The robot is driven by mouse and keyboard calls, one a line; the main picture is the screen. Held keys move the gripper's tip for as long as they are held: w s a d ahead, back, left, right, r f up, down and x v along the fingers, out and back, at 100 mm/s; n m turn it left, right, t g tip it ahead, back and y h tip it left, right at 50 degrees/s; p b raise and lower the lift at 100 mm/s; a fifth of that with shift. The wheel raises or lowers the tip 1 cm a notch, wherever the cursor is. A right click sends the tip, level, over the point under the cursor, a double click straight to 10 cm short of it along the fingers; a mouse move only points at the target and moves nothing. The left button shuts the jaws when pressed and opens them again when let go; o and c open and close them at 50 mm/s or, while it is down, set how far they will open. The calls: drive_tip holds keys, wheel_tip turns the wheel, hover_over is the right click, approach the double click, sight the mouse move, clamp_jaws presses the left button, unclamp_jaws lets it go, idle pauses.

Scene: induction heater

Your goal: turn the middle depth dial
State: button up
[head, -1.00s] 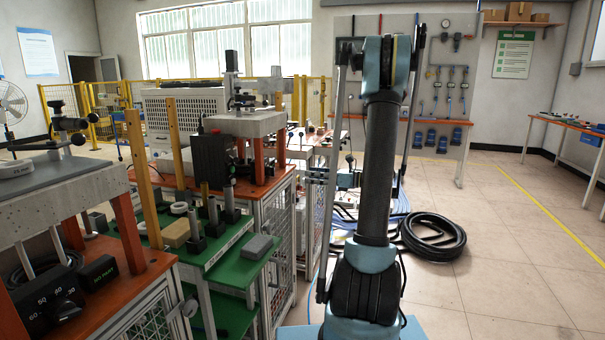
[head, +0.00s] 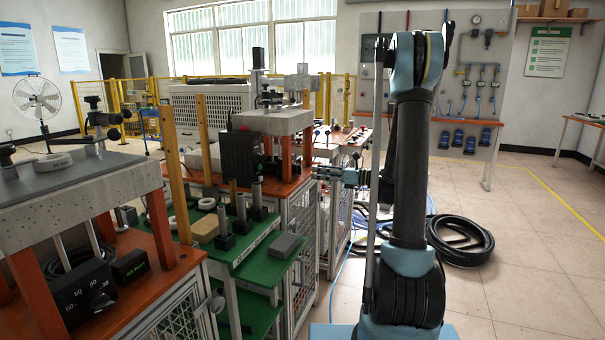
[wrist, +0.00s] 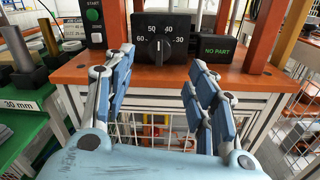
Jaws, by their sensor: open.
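A black dial box (wrist: 141,35) with a round knob (wrist: 159,45) and white numbers 60, 50, 40, 30 stands on an orange bench top in the wrist view. The knob's white mark points roughly straight up. My gripper (wrist: 163,80) is open and empty, its blue-padded fingers on either side of the knob in the picture, still short of it. In the head view my gripper (head: 325,174) points left at the middle station; that station's dial cannot be made out there.
A "NO PART" display (wrist: 216,48) is right of the dial and a START button box (wrist: 93,20) left. Orange posts rise beside them. A green shelf (wrist: 22,128) with metal posts is at left. Another dial box (head: 82,297) sits on the nearest station.

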sight(297, 170)
drive_tip(key=x, duration=0.8)
drive_tip(key=shift+a, duration=0.1)
drive_tip(key=c, duration=1.1)
